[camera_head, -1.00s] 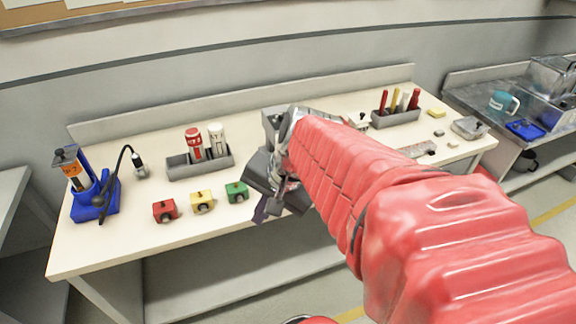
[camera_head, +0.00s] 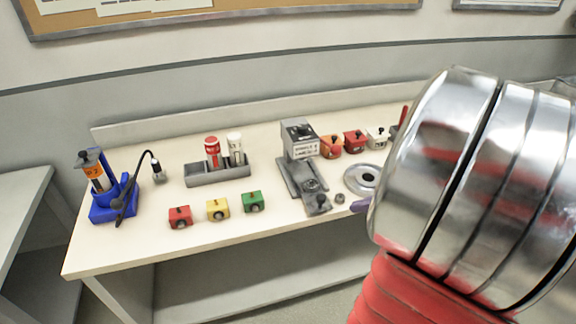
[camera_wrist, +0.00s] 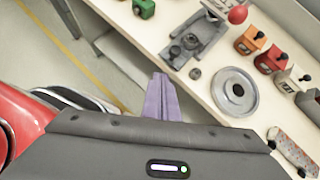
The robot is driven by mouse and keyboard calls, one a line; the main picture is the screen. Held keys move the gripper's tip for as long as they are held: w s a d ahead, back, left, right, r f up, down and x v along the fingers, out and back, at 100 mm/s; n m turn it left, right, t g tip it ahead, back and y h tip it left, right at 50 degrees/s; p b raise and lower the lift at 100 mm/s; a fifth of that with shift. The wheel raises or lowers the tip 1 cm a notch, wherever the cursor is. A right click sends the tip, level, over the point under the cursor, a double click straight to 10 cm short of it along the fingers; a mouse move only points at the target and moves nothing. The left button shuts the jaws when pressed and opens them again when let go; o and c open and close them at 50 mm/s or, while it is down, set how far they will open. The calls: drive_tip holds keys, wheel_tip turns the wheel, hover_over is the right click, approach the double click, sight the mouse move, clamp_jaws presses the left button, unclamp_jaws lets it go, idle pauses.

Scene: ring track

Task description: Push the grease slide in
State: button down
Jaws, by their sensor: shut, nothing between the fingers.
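A grey bench fixture, which I take to be the grease station (camera_head: 299,143), stands at the middle of the bench with a labelled box at its back. Its slide (camera_head: 317,203), a small grey plate with a dark knob, sticks out at the front, near the bench edge. In the wrist view the slide (camera_wrist: 178,57) lies at the top, beyond my fingertips. My gripper (camera_wrist: 160,77) has purple fingers, shut and empty, apart from the slide.
A steel disc (camera_head: 362,179) and a small nut (camera_head: 340,198) lie right of the fixture. Red, yellow and green blocks (camera_head: 218,209) stand to its left. Several more knobbed blocks (camera_head: 355,141) stand behind the disc. Floor space is open before the bench.

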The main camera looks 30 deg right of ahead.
drive_tip(key=d+m, duration=0.1)
drive_tip(key=s+d+m, duration=0.1)
drive_tip(key=shift+s+d+f+t+h, duration=0.2)
drive_tip(key=shift+s+d+t+h, duration=0.1)
drive_tip(key=shift+t+h, duration=0.1)
drive_tip(key=w+r+x, duration=0.1)
drive_tip(key=r+x, duration=0.1)
drive_tip(key=x, duration=1.1)
drive_tip(key=shift+w+a, duration=0.25)
drive_tip(key=shift+w, duration=0.15)
hover_over(319, 191)
drive_tip(key=shift+s+a+f, duration=0.1)
drive_tip(key=shift+s+a, duration=0.05)
drive_tip(key=shift+s, duration=0.2)
drive_tip(key=shift+w, duration=0.45)
